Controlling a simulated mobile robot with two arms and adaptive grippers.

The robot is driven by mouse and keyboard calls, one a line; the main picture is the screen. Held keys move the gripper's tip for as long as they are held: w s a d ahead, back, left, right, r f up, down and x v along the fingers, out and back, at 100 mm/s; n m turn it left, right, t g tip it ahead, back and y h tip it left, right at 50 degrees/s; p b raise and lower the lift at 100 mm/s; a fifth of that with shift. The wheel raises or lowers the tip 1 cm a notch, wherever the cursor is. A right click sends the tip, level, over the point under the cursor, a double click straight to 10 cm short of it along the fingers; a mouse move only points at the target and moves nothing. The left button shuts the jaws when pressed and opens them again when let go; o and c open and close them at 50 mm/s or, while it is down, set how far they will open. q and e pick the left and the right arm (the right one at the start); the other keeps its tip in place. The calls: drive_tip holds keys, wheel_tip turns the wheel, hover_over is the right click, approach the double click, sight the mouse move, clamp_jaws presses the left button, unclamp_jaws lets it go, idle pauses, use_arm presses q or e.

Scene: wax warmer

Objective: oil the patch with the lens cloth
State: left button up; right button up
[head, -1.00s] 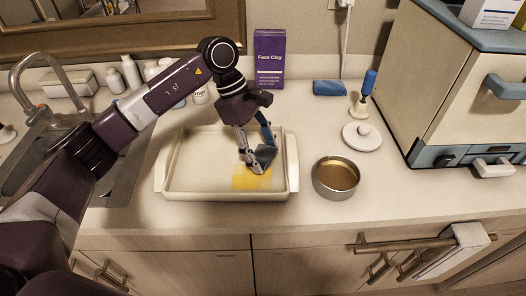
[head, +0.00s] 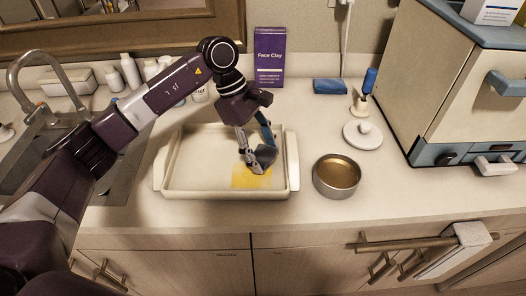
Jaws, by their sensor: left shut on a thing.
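My left gripper (head: 257,162) reaches down into a cream tray (head: 169,187) on the counter. It is shut on a dark blue-grey cloth (head: 266,154). The cloth is at the upper right part of a yellow patch (head: 250,178) on the tray floor and seems to touch it. The gripper and cloth hide part of the patch. A round tin (head: 337,177) of amber-brown liquid, which looks like oil, stands right of the tray, apart from it. My right gripper is not in view.
A purple Face Clay box (head: 269,57), a blue folded item (head: 329,86) and a white lid (head: 362,134) stand behind. A sink (head: 109,150) lies left. A cream and blue cabinet (head: 430,80) stands right. The counter in front of the tray is clear.

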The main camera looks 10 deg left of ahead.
sight(242, 179)
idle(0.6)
use_arm(q)
drive_tip(key=shift+s+f, duration=0.1)
drive_tip(key=shift+s, duration=0.1)
drive_tip(key=shift+s+d+b, duration=0.1)
drive_tip(key=shift+s+d, duration=0.15)
drive_tip(key=shift+s, duration=0.55)
drive_tip(key=shift+s+d+b, duration=0.1)
drive_tip(key=shift+s+d, duration=0.15)
drive_tip(key=shift+s, duration=0.6)
drive_tip(key=shift+s+d+b, duration=0.1)
drive_tip(key=shift+s+d, duration=0.15)
drive_tip(key=shift+s, duration=0.55)
drive_tip(key=shift+f+b, duration=0.25)
drive_tip(key=shift+b, duration=0.1)
drive_tip(key=shift+a, duration=0.5)
drive_tip(key=shift+a+f+b, duration=0.1)
drive_tip(key=shift+a+b, duration=0.95)
drive_tip(key=shift+a, duration=1.2)
drive_tip(key=shift+s+a, duration=0.1)
drive_tip(key=shift+a, duration=0.6)
